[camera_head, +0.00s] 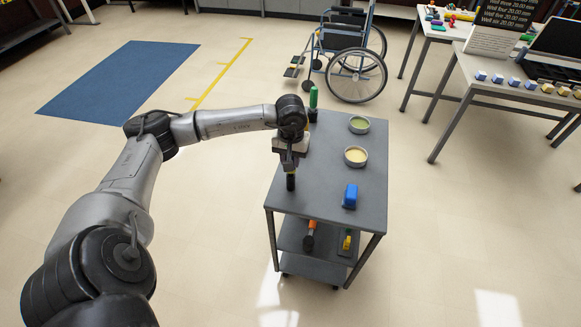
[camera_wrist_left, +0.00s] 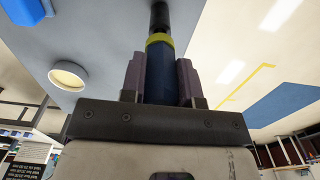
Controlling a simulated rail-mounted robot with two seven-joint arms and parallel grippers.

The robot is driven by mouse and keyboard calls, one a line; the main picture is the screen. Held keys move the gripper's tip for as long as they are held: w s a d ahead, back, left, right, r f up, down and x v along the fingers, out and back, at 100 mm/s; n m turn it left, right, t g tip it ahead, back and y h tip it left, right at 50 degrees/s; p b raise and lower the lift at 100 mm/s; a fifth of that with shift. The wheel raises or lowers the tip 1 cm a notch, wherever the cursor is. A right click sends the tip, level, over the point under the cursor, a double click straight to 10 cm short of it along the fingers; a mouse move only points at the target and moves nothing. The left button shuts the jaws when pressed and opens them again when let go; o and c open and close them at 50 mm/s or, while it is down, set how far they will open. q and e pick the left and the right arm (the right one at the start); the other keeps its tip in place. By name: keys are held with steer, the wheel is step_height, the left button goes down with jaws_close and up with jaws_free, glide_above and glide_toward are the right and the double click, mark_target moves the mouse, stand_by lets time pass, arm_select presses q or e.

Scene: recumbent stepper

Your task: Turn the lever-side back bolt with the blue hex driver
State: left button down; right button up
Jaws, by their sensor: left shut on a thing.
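My left gripper (camera_head: 290,163) is over the near left part of the grey cart top (camera_head: 325,180). It is shut on the blue hex driver (camera_wrist_left: 160,75), whose blue handle and yellow ring show between the two fingers in the left wrist view. The driver's dark end (camera_head: 291,182) points down below the gripper in the head view. I cannot tell whether it touches the cart top. My right gripper is not in view. The stepper and its lever-side back bolt are not in view.
The cart top also holds a green-handled item (camera_head: 313,98), a green-filled bowl (camera_head: 359,124), a yellow-filled bowl (camera_head: 356,156) and a blue block (camera_head: 350,196). Tools lie on its lower shelf (camera_head: 325,262). A wheelchair (camera_head: 356,75) stands behind. Floor beside the cart is clear.

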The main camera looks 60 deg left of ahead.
arm_select(q)
steer(key=shift+r, duration=0.2)
steer(key=shift+r+p, duration=1.4)
steer(key=shift+r, duration=0.65)
steer(key=shift+r+p, duration=0.6)
steer(key=shift+r, duration=0.7)
steer(key=shift+r, duration=0.1)
steer(key=shift+r+p, duration=1.15)
steer(key=shift+r, duration=0.25)
steer(key=c, duration=1.4)
jaws_free()
jaws_close()
